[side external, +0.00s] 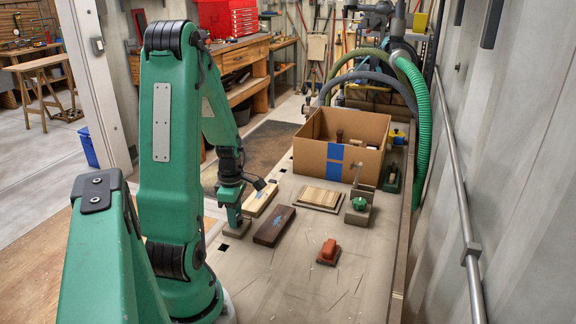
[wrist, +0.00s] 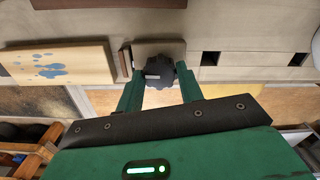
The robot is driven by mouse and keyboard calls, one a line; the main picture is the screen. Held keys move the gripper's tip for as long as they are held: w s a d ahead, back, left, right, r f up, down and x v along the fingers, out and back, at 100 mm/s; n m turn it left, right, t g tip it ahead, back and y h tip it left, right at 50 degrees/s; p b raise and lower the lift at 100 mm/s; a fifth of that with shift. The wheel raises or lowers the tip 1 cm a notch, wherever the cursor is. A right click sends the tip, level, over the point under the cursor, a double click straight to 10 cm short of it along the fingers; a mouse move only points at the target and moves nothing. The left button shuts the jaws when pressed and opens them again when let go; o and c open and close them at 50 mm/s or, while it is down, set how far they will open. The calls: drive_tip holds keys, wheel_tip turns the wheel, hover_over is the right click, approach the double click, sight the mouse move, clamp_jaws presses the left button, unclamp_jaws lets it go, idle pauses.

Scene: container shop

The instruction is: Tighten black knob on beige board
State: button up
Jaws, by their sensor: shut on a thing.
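The black knob (wrist: 160,72) is round with a lobed edge and a pale mark on its face. It sits at the edge of a small beige board (wrist: 172,47) in the wrist view. My gripper (wrist: 160,80) has a green finger on each side of the knob and is shut on it. In the side view my gripper (side external: 236,218) points down at the table's left edge, over the small board (side external: 237,232). The knob is hidden there by the fingers. A small dark brown block (wrist: 125,62) stands beside the board.
A pale wooden block with blue stains (wrist: 55,65) lies left of the board in the wrist view. A dark brown bar (side external: 275,226), an orange-handled tool (side external: 328,249), a green-knobbed fixture (side external: 358,205) and a cardboard box (side external: 340,142) stand on the table. The front table area is clear.

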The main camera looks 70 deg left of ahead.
drive_tip(key=m, duration=0.6)
drive_tip(key=shift+m, duration=0.4)
drive_tip(key=m, duration=0.7)
drive_tip(key=shift+r, duration=0.1)
drive_tip(key=m, duration=0.4)
drive_tip(key=shift+m, duration=2.2)
drive_tip(key=o, duration=1)
drive_tip(key=shift+r, duration=0.1)
